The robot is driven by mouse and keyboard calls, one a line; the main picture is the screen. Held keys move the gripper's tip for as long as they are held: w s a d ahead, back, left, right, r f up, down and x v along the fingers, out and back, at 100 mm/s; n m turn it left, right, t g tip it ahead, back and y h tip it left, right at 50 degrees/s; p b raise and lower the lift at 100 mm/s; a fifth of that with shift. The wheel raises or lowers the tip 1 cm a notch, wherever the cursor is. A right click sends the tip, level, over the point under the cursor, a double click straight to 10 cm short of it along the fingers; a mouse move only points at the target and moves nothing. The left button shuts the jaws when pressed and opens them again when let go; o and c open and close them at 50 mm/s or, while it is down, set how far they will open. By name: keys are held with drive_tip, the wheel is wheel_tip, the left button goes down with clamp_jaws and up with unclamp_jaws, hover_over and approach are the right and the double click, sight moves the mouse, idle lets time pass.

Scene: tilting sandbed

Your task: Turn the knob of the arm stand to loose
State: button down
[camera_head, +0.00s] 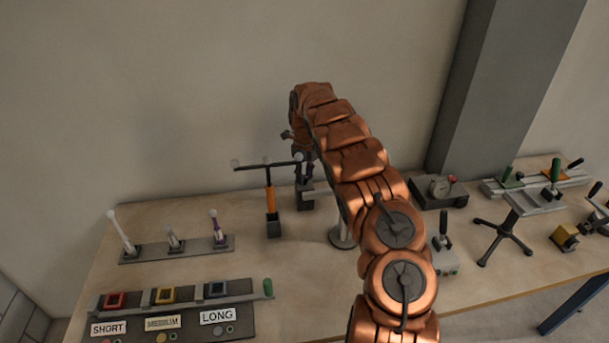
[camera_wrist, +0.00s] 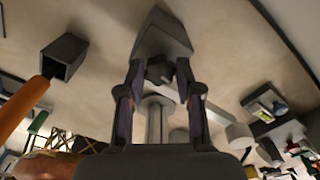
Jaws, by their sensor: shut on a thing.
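In the wrist view my gripper (camera_wrist: 158,78) is shut on a dark lobed knob (camera_wrist: 158,68), with one finger on each side of it. A pale grey arm stand (camera_wrist: 155,122) shows as a post between the fingers below the knob. In the head view the round foot of the arm stand (camera_head: 341,239) shows beside my arm, which hides most of its post. My gripper (camera_head: 304,178) is seen from behind there, low over the bench, and the knob is hidden. I cannot tell whether the knob sits at tight or loose.
An orange post with a black crossbar (camera_head: 270,196) stands close left of my gripper. A rack of three upright rods (camera_head: 178,250) and a tray labelled SHORT, MEDIUM, LONG (camera_head: 180,308) lie further left. Grey fixtures (camera_head: 438,192) stand right of my arm.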

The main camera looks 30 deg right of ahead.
drive_tip(key=shift+f+n+b, duration=0.2)
drive_tip(key=shift+n+b, duration=0.3)
drive_tip(key=shift+b, duration=0.5)
drive_tip(key=n+b, duration=0.2)
drive_tip(key=b, duration=0.1)
drive_tip(key=n+b, duration=0.2)
drive_tip(key=n, duration=0.1)
drive_tip(key=shift+b, duration=0.3)
drive_tip(key=n+b, duration=0.1)
drive_tip(key=n, duration=0.1)
drive_tip(key=shift+r+n, duration=0.1)
drive_tip(key=shift+n, duration=0.3)
drive_tip(key=n+b, duration=0.2)
drive_tip(key=n, duration=0.9)
drive_tip(key=shift+r+b, duration=0.15)
drive_tip(key=shift+b, duration=0.25)
